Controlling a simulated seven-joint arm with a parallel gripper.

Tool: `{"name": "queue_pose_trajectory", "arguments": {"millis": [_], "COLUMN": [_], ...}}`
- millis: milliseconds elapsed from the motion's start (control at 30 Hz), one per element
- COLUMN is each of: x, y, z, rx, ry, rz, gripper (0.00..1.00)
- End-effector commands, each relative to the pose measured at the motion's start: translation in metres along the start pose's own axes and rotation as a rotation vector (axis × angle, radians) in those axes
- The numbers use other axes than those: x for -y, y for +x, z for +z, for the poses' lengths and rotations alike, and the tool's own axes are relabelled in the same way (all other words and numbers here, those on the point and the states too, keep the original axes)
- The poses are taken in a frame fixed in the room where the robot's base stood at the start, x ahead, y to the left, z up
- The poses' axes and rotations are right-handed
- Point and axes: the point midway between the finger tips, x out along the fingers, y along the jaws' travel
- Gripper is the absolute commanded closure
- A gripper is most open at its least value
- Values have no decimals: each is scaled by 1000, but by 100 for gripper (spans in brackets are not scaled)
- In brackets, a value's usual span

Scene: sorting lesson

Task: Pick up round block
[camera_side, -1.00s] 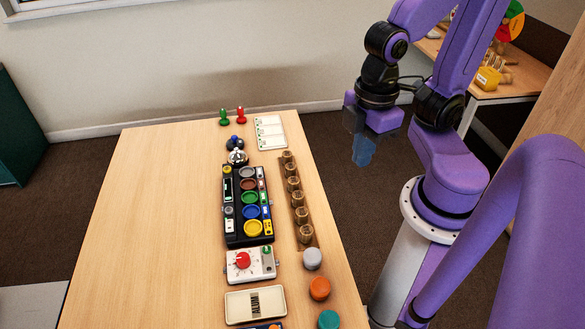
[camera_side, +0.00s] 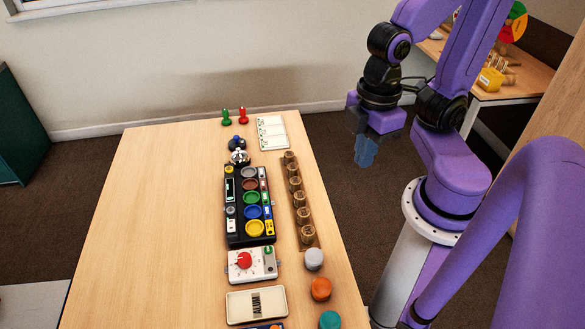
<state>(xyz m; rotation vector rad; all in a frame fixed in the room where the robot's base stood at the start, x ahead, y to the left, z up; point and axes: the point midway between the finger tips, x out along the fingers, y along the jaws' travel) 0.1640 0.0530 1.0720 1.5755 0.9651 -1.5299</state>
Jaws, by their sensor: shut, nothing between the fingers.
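Several round blocks stand in a row along the right edge of the table: a grey one (camera_side: 314,259), an orange one (camera_side: 321,289) and a teal one (camera_side: 330,320), the last cut by the frame's lower edge. My gripper (camera_side: 366,155) hangs beyond the table's right edge, above the dark floor, up and to the right of the blocks. Its bluish see-through fingers point down, are together and hold nothing.
A wooden rack with several knobbed cylinders (camera_side: 298,195) stands on the table (camera_side: 150,220). The table's left side is clear.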

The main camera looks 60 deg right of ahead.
Motion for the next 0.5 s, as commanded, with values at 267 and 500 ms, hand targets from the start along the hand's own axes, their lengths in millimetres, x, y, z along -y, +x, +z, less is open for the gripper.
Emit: {"name": "queue_pose_trajectory", "arguments": {"millis": [267,500], "x": [0,0], "y": [0,0], "z": [0,0], "rx": [0,0], "ry": [0,0], "rz": [0,0], "gripper": [100,34]}}
